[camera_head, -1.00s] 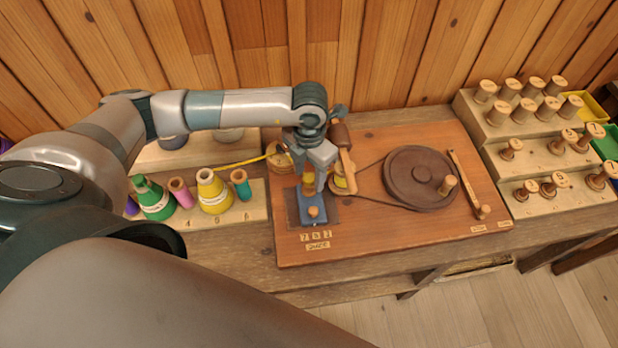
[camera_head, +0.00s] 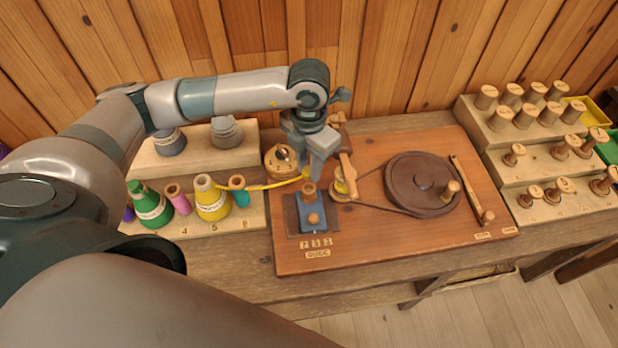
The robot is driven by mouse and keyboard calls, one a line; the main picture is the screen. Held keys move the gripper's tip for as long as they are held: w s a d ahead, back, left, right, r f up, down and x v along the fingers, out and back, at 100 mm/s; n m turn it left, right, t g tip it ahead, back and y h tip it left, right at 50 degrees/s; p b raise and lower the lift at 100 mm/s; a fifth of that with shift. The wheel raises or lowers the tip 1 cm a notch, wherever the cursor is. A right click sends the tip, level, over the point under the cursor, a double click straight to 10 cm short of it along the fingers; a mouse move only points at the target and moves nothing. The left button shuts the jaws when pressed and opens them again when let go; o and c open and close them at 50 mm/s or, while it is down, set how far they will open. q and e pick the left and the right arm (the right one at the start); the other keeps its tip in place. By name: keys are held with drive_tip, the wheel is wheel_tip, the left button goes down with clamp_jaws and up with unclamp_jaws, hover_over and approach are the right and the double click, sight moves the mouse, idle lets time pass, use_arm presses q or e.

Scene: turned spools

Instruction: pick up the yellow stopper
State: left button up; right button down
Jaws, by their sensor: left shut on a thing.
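My left gripper (camera_head: 313,170) hangs at the middle of the picture, above a blue block (camera_head: 312,218) with a wooden peg (camera_head: 308,193) standing in it. A small yellow piece, the yellow stopper (camera_head: 306,172), shows at its fingertips. The jaws are shut on it, and the fingers hide most of it. A yellow thread (camera_head: 268,186) runs from the yellow cone (camera_head: 212,205) on the left rack to this piece. My right gripper is not in view.
A wooden board (camera_head: 400,245) carries a dark wheel (camera_head: 415,183), a small spool with yellow on it (camera_head: 343,187) and a lever (camera_head: 470,185). A stepped rack (camera_head: 493,138) with several spools stands right. Coloured cones, including a green one (camera_head: 148,205), stand left.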

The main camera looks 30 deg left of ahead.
use_arm(q)
drive_tip(key=shift+r+b, duration=0.6)
drive_tip(key=shift+r, duration=1.7)
